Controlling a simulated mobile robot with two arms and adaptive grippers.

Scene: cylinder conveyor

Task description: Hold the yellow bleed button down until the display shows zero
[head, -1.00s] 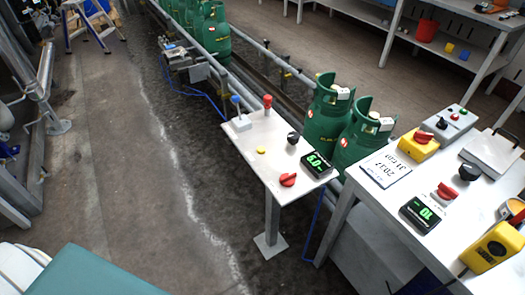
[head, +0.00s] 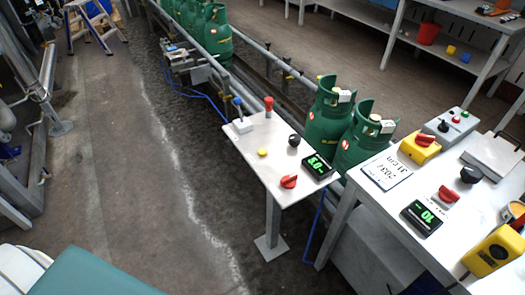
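The yellow bleed button (head: 262,152) is a small round button on the pale panel table (head: 262,178) in the middle of the head view. Nothing is seen touching it. A black display (head: 318,166) with green digits sits at the table's right corner; its digits are small and look like 3.0. A second black display (head: 422,217) on the white bench at right shows green digits that look like 10 or 01. Neither of my grippers is in view, so their states are hidden.
A red knob (head: 289,181), a black knob (head: 294,140), a red-topped lever (head: 268,106) and a blue-topped lever (head: 240,116) surround the button. Green cylinders (head: 328,115) stand on the conveyor behind. The white bench (head: 385,222) stands at right.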

